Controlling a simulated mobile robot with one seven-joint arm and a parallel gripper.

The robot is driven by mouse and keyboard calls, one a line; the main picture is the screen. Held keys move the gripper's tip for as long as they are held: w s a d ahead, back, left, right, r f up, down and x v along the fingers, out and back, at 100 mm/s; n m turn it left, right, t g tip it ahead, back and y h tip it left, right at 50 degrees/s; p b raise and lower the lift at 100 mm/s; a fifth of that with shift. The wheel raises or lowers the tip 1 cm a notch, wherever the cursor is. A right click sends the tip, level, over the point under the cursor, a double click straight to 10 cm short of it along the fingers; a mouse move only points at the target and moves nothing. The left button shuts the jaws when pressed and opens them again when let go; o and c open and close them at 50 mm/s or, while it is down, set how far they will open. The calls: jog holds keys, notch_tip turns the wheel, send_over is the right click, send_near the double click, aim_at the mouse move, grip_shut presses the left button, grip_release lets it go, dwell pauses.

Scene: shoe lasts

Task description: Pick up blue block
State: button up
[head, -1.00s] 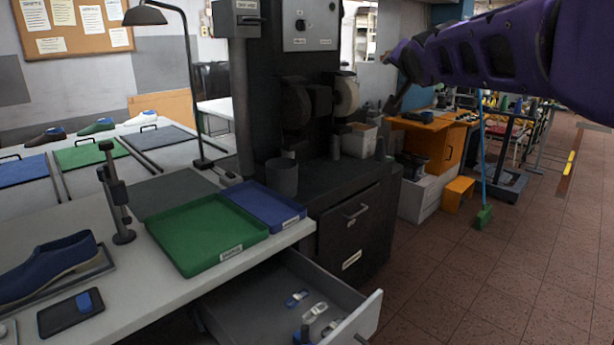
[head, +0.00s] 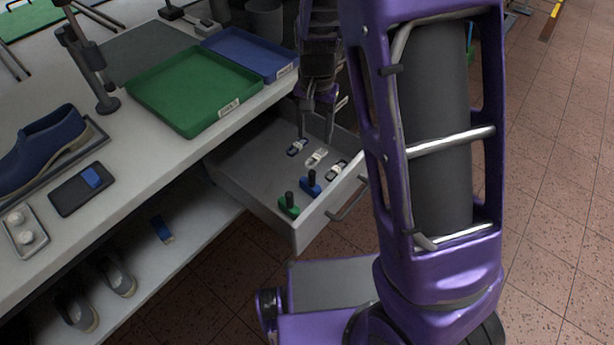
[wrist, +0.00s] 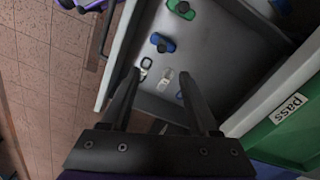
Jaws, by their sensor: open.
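My gripper (head: 316,122) is open and empty, pointing down above the open drawer. Its two fingers also show in the wrist view (wrist: 159,88). A small blue block (head: 91,177) lies on a black pad (head: 68,198) on the bench, well left of my gripper. In the drawer (head: 245,180), a blue piece with a dark knob (head: 311,186) stands beside a similar green piece (head: 289,207). The blue piece also shows in the wrist view (wrist: 162,43), ahead of the fingers. Another blue block-like thing (head: 162,229) rests on the lower shelf.
Several small clips (head: 316,157) lie in the drawer below my gripper. A green tray (head: 190,122) and a blue tray (head: 262,43) sit on the bench above it. A navy shoe (head: 42,150) and a metal stand (head: 90,62) are at left. The drawer's walls stand around its contents.

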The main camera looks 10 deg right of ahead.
jog(key=b, duration=0.1)
send_over(312, 172)
jog(key=f, duration=0.9)
jog(key=shift+d, duration=0.25)
jog(key=shift+a+f+b, duration=0.2)
jog(key=shift+f+b, duration=0.45)
jog(key=shift+f, duration=2.45)
grip_shut()
